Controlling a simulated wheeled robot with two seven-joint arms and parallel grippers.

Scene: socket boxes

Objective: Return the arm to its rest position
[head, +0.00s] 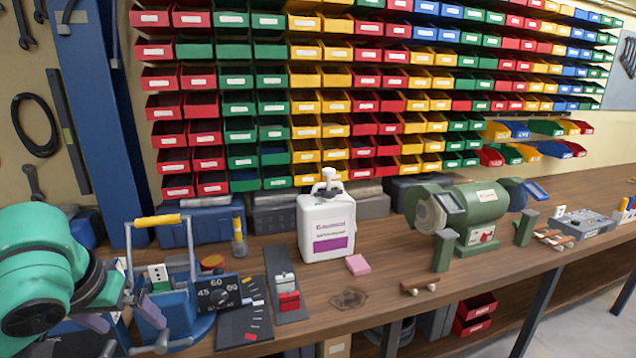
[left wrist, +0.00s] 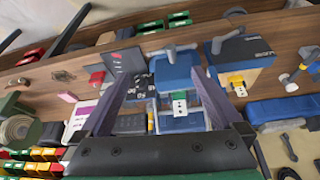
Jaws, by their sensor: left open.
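My left arm comes in at the left of the head view, and its left gripper (head: 122,300) is over the left end of the bench. In the left wrist view the two fingers of the gripper (left wrist: 160,88) are spread wide, with nothing held between them. A white socket piece (left wrist: 180,103) on a blue device shows beyond and between the fingers. It also shows in the head view (head: 157,273), just right of the gripper. A second white socket piece (left wrist: 239,88) with yellow sits on a blue-and-tan box (left wrist: 240,60). My right gripper is in neither view.
The wooden bench (head: 375,270) holds a blue device with a yellow-gripped lever (head: 158,221), a dial panel (head: 220,295), a white canister (head: 326,225), a pink block (head: 358,265) and a green grinder (head: 470,220). Coloured bins line the wall.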

